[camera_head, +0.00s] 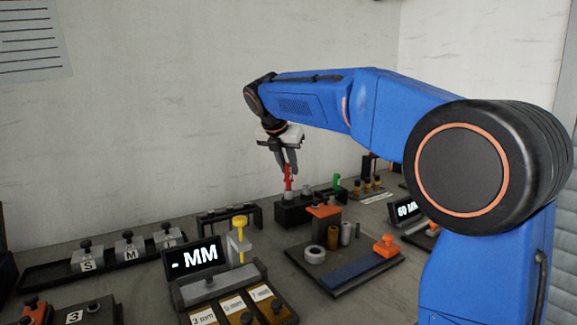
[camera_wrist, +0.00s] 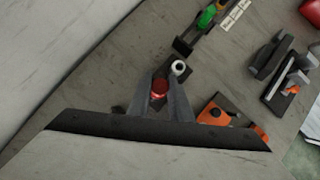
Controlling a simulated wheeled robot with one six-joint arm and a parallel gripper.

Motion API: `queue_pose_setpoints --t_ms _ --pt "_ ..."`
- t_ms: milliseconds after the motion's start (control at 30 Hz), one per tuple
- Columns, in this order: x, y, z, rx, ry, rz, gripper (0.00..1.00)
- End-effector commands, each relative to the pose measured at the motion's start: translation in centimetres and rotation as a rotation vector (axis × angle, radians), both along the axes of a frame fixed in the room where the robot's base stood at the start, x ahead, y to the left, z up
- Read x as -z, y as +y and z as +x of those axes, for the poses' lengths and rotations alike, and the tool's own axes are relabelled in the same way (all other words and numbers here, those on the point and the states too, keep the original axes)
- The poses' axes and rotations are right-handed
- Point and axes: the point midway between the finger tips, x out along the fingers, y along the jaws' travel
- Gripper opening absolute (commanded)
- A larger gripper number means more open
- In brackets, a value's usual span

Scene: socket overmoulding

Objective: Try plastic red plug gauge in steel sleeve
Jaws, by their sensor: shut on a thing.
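My gripper (camera_head: 287,172) is shut on the red plug gauge (camera_head: 288,180), which hangs upright just above the left part of a black block (camera_head: 293,215). In the wrist view the red gauge (camera_wrist: 159,91) shows end-on between the fingers (camera_wrist: 165,95). A grey steel-coloured sleeve (camera_head: 308,190) stands on the block just right of the gauge; its round open end (camera_wrist: 179,67) shows beyond the fingertips in the wrist view. A green plug gauge (camera_head: 337,182) stands farther right. The red gauge's lower end is not clear, so I cannot tell whether it touches anything.
A display reading MM (camera_head: 193,260) and a yellow-topped gauge stand (camera_head: 239,240) are at front left. A wall is close behind.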

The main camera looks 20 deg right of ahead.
Motion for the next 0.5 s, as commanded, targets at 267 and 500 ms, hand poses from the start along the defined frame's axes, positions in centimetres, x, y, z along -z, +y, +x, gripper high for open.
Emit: queue_pose_setpoints --t_ms 267,500 --pt "0.27 0.00 0.00 0.000 0.000 0.000 0.00" --pt "0.51 0.00 0.00 0.000 0.000 0.000 0.00"
